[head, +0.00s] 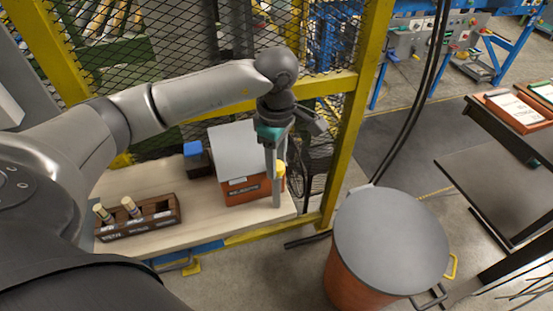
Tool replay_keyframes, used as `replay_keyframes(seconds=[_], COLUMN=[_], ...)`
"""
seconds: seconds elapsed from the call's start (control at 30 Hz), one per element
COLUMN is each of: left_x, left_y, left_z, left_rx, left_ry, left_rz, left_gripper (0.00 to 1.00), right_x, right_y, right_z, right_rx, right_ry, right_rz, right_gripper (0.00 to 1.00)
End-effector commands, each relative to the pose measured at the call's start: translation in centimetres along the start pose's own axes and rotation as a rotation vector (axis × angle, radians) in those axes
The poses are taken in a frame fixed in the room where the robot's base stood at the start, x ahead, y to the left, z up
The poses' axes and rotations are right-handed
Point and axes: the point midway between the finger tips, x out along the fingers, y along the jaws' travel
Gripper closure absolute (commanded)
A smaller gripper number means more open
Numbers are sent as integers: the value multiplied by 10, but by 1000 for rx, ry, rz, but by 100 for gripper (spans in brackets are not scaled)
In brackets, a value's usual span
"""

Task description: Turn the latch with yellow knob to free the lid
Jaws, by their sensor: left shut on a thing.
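An orange-red box (239,192) with a dark label and a grey lid (232,150) stands at the right end of the pale bench (215,222). The lid looks closed. A yellow knob (282,169) shows at the box's right side, partly hidden by my fingers. My left gripper (273,180) reaches down there from above and is shut on the latch with the yellow knob. The latch arm itself is hidden behind the fingers, so its angle cannot be told. My right gripper is out of view.
A dark wooden rack (140,224) with turned wooden pieces and a blue-topped block (195,158) are on the bench. Yellow-framed mesh fencing (345,130) stands behind and beside it. A lidded orange drum (390,238) stands on the floor to the right. A dark table (500,180) is far right.

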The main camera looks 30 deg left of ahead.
Motion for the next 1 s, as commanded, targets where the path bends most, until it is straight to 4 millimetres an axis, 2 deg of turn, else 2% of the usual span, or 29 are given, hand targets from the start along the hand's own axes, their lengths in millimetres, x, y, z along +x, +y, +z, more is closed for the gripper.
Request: replay_keyframes(seconds=[0.37,1.0], left_x=[0,0], left_y=[0,0], left_z=[0,0], left_rx=[-157,-750], left_ry=[0,0], left_rz=[1,3], left_gripper=[100,100], right_x=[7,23], right_y=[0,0], right_z=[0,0], right_rx=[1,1], right_ry=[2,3], right_rz=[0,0], right_gripper=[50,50])
